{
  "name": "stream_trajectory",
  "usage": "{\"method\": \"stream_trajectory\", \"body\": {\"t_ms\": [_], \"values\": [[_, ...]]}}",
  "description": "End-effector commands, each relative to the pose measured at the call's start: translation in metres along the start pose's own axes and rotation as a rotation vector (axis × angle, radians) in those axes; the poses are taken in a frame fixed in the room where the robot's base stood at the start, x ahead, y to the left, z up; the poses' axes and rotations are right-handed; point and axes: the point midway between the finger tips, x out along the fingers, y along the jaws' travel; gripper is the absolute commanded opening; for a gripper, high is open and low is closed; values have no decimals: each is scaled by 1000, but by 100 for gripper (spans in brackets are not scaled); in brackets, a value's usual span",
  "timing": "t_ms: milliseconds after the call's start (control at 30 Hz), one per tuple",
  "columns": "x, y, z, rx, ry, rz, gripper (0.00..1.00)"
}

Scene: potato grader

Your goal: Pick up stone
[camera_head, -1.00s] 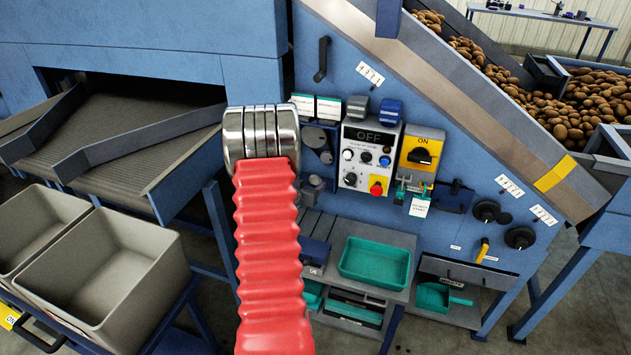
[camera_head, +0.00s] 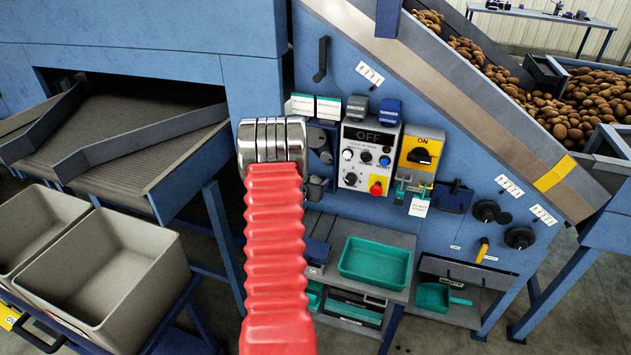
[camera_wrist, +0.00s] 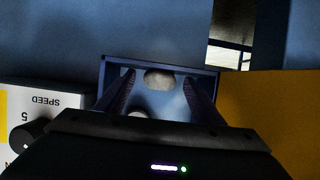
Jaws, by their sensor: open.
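In the wrist view a pale, rounded stone-like lump (camera_wrist: 159,79) lies in a small dark blue tray (camera_wrist: 212,74). A second pale lump (camera_wrist: 138,114) shows lower down, mostly hidden by the gripper body. I cannot tell whether both are stones. My gripper (camera_wrist: 157,84) is open, its two dark fingers reaching over the tray on either side of the upper lump. No contact is visible. In the head view my red-sleeved arm and its chrome end hide the gripper, and I cannot make out the lumps.
The blue machine panel carries a control box (camera_head: 368,157) reading OFF and a yellow switch (camera_head: 421,149). A green tray (camera_head: 375,261) sits on the shelf below. Grey bins (camera_head: 112,275) stand left. Potatoes (camera_head: 590,95) lie at upper right. A white speed panel (camera_wrist: 55,112) is close beside my gripper.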

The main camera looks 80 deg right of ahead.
Motion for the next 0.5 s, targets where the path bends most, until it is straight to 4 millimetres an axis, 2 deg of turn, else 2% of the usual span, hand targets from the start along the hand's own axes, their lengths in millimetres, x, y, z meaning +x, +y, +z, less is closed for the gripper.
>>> {"method": "stream_trajectory", "body": {"t_ms": [433, 500], "values": [[0, 0, 0, 0, 0, 0, 62], [-1, 0, 0, 0, 0, 0, 57]]}}
